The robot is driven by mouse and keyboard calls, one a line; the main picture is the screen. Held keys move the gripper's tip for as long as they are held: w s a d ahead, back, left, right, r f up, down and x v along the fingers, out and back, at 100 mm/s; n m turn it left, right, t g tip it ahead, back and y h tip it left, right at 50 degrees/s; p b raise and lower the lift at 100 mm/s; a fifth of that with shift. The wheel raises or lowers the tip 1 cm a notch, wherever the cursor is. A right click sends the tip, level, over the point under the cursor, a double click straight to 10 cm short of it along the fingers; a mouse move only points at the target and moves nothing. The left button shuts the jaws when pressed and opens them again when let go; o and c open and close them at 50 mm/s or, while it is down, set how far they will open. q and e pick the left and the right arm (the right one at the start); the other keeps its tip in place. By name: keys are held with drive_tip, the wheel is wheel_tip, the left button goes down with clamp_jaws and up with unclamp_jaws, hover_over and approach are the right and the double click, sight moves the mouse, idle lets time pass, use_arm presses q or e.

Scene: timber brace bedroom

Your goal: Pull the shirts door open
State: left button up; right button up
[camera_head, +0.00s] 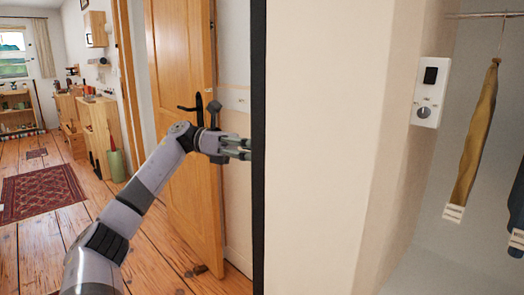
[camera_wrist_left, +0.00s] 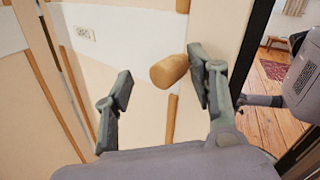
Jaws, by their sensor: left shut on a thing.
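The shirts door shows in the head view as a cream panel (camera_head: 315,150) with a dark vertical edge (camera_head: 258,150). It stands open, with hanging clothes (camera_head: 474,140) visible to its right. In the left wrist view, a round wooden knob (camera_wrist_left: 170,71) sits on the door's pale face, between the fingers of my left gripper (camera_wrist_left: 158,90). My left gripper is shut on this knob. In the head view, the same gripper (camera_head: 236,147) reaches the left side of the dark edge, which hides its fingertips and the knob. My right gripper is not in view.
An orange wooden room door (camera_head: 185,110) with a black handle stands behind my left arm. A white switch plate (camera_head: 430,92) is on the wall beside the clothes. A red rug (camera_head: 45,190) lies on the open plank floor at left, near wooden cabinets (camera_head: 100,130).

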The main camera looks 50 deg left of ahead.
use_arm(q)
drive_tip(key=shift+a+r, duration=0.15)
drive_tip(key=shift+r, duration=0.25)
drive_tip(key=v, duration=1.1)
drive_tip(key=shift+a+f, duration=0.35)
drive_tip(key=shift+s, duration=0.15)
